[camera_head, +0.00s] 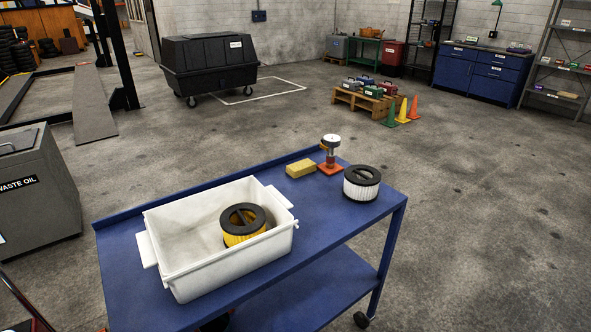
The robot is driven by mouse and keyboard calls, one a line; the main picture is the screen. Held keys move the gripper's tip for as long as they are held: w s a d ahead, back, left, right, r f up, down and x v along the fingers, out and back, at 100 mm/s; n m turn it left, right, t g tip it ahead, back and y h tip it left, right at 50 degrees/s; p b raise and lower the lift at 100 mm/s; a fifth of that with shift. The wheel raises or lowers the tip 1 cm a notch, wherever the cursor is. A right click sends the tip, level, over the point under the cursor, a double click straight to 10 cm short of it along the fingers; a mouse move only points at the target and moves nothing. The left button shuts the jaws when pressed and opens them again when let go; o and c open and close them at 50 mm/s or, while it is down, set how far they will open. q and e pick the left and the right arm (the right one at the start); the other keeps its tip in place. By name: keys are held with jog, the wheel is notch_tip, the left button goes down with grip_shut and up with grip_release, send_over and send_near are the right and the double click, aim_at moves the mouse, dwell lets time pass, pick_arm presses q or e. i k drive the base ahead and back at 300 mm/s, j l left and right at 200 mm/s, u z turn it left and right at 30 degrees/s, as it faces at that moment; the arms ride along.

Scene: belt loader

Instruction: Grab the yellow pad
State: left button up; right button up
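The yellow pad (300,169) is a small rectangular block lying flat on the blue cart (190,195), near its back edge. It sits to the right of the white bin and just left of an orange square base. Nothing covers it. Neither of my grippers shows in the head view.
A white bin (166,221) on the cart holds a yellow filter with a black top (241,225). A white filter with a black top (361,183) and a metal device on an orange base (331,154) stand to the right. A waste oil tank (38,185) stands at left.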

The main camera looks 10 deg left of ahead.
aim_at(297, 169)
jog(key=i+l+u, duration=0.15)
jog(key=u, duration=0.3)
jog(key=i+l+u, duration=0.1)
jog(key=u, duration=0.4)
jog(key=i+l+u, duration=0.2)
jog(key=l, duration=0.3)
jog(key=l+u, duration=0.25)
jog(key=l, duration=0.2)
jog(key=i+l+u, duration=0.15)
jog(key=l, duration=0.75)
jog(key=l+u, duration=0.2)
jog(key=l, duration=1.85)
jog(key=i+l, duration=0.1)
jog(key=l, duration=1)
